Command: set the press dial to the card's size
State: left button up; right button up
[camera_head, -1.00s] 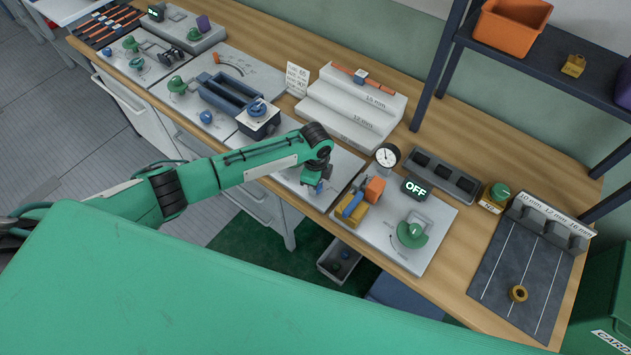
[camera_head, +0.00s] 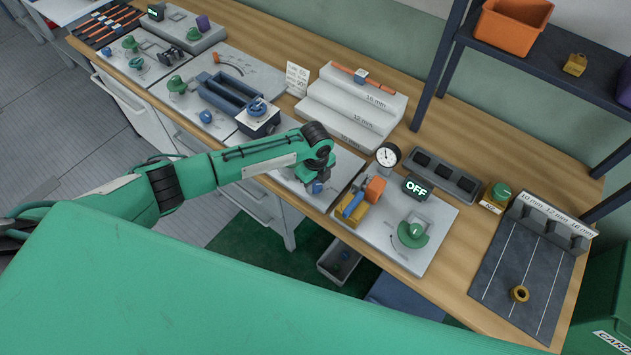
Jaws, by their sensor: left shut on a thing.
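My left gripper (camera_head: 317,180) is over the grey plate (camera_head: 345,170) in the middle of the bench, pointing down. It is shut on a small blue knob (camera_head: 317,188) that shows just under the fingers. The wrist hides most of the knob and any marks around it, so its setting cannot be read. A white card (camera_head: 297,78) with printed lines stands at the back of the bench, its text too small to read surely. My right gripper is not in view.
A stepped white rack (camera_head: 350,105) with mm labels stands behind the arm. To the right are a dial gauge (camera_head: 388,155), an OFF display (camera_head: 416,188) and a green knob (camera_head: 411,234). A dark tray (camera_head: 500,285) holds a brass ring (camera_head: 519,294).

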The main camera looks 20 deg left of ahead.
aim_at(316, 184)
pick_arm(q)
jog(key=o, duration=1)
jog(key=shift+r+b, duration=1.8)
jog(key=shift+r, duration=5.15)
